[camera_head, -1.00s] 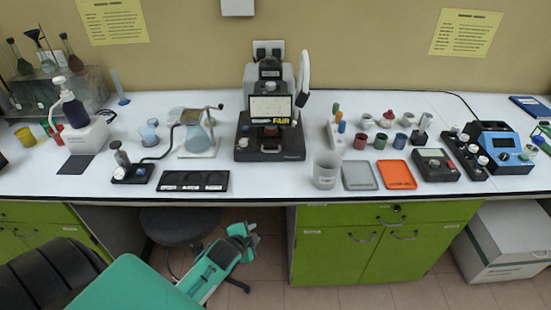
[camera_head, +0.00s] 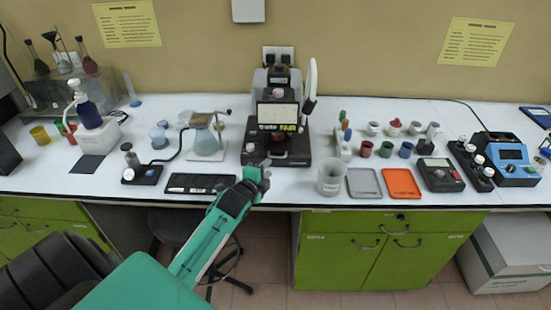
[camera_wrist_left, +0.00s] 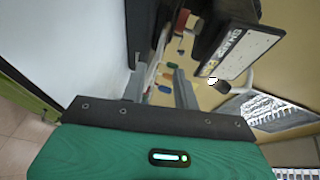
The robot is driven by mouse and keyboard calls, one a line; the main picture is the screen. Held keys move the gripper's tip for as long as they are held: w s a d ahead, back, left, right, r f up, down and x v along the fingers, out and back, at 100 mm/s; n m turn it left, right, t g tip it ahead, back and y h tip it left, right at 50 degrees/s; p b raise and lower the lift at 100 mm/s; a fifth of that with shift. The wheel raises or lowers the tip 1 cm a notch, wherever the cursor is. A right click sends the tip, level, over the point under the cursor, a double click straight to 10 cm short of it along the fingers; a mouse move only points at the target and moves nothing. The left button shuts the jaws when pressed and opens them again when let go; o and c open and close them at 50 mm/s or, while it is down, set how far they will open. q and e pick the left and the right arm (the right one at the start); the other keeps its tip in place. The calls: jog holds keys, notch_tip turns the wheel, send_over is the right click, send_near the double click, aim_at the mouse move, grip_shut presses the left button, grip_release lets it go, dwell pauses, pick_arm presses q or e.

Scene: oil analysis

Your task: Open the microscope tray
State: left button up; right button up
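The microscope (camera_head: 279,110) is black and grey, with a small white screen over a dark base (camera_head: 290,158), and stands at the back middle of the white bench. Its tray cannot be told apart from the base, and my gripper hides the base's front left. My left gripper (camera_head: 259,170) is raised at the bench's front edge, just in front of that base. In the left wrist view, its two fingers (camera_wrist_left: 160,90) are apart with nothing between them, and the microscope's screen (camera_wrist_left: 240,48) is close at upper right. My right gripper is not in view.
A flask on a stand (camera_head: 206,140) and a black slotted plate (camera_head: 188,184) are left. A stool (camera_head: 180,225) is below the bench.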

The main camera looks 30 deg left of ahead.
pick_arm(q)
jog(key=p+x, duration=0.1)
jog(key=x, duration=0.6)
jog(key=shift+w, duration=0.25)
jog(key=shift+c, duration=0.4)
grip_shut()
